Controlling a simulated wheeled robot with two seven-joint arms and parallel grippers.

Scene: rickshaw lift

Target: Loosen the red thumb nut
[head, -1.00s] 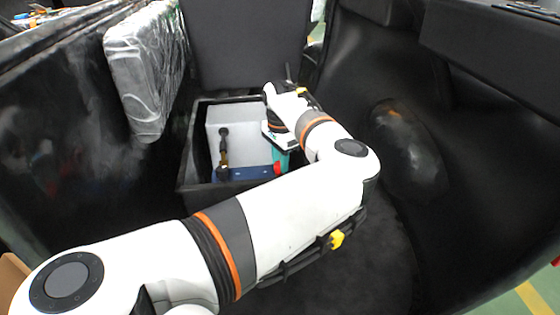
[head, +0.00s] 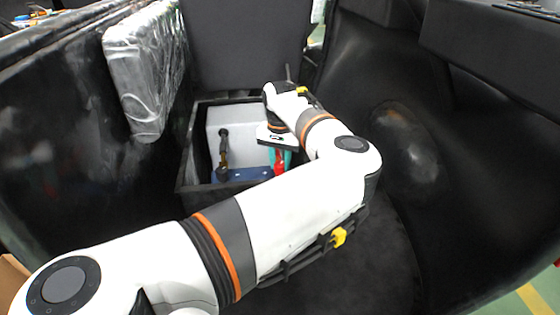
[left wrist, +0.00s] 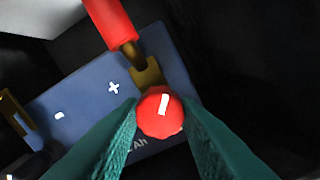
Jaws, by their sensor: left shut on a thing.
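The red thumb nut (left wrist: 161,113) with a white mark sits near the plus sign of a blue battery (left wrist: 85,112) in the left wrist view. In the head view the nut (head: 279,169) shows as a small red spot at the right end of the battery (head: 249,174). My left gripper (left wrist: 162,112), with teal fingers, is shut on the nut, one finger on each side. In the head view my left gripper (head: 280,160) reaches down into the box, partly hidden by my arm. My right gripper is not in view.
The battery lies in an open black box (head: 187,165) with a white block (head: 240,125) behind it. A red-sleeved cable lug (left wrist: 112,22) meets the brass terminal by the nut. A plastic-wrapped panel (head: 145,75) stands at the left; a dark seat-like shape is at the right.

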